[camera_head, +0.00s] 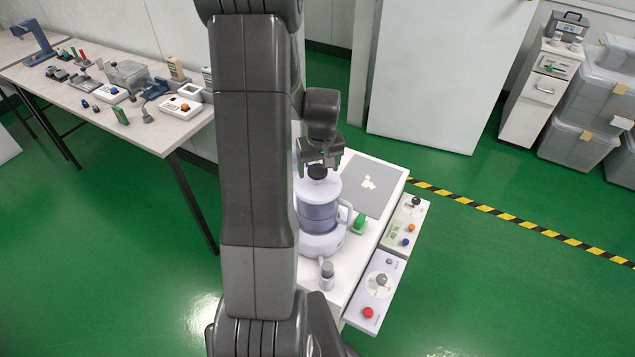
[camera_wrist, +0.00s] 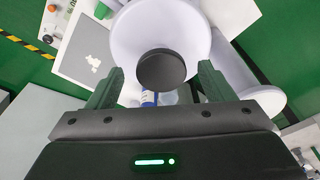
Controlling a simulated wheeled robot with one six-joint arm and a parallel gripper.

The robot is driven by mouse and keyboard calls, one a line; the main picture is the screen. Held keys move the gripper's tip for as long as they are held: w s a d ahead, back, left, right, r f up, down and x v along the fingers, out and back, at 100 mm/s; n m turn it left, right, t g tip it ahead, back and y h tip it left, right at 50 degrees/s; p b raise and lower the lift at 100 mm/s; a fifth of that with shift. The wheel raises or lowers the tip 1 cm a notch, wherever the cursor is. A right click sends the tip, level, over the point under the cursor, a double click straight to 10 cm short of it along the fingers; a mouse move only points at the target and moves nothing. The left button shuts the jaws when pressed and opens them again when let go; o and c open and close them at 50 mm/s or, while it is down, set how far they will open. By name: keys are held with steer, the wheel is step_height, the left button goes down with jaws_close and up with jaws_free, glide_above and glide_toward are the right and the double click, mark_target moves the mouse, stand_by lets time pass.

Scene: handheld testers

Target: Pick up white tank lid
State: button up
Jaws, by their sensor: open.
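The white tank lid (camera_head: 325,189) sits on top of a pale lavender tank (camera_head: 319,214) with a side handle, on the small white table. The lid has a dark round knob (camera_head: 317,171). In the wrist view the lid (camera_wrist: 133,45) fills the upper middle, with its knob (camera_wrist: 162,71) near the centre. My gripper (camera_head: 319,164) is open just above the lid. In the wrist view its two fingers (camera_wrist: 160,82) appear to the left and right of the knob, with gaps on both sides. I cannot tell how far down they reach.
A grey mat (camera_head: 372,190) with white pieces lies behind the tank. A small jar (camera_head: 327,276) and a green item (camera_head: 359,223) stand close by. Two control boxes (camera_head: 376,290) line the table's right side. A long bench (camera_head: 125,85) holds several testers.

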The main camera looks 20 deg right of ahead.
mark_target(318, 171)
steer(key=shift+w+f, duration=0.2)
steer(key=shift+f, duration=1.45)
steer(key=c, duration=1.1)
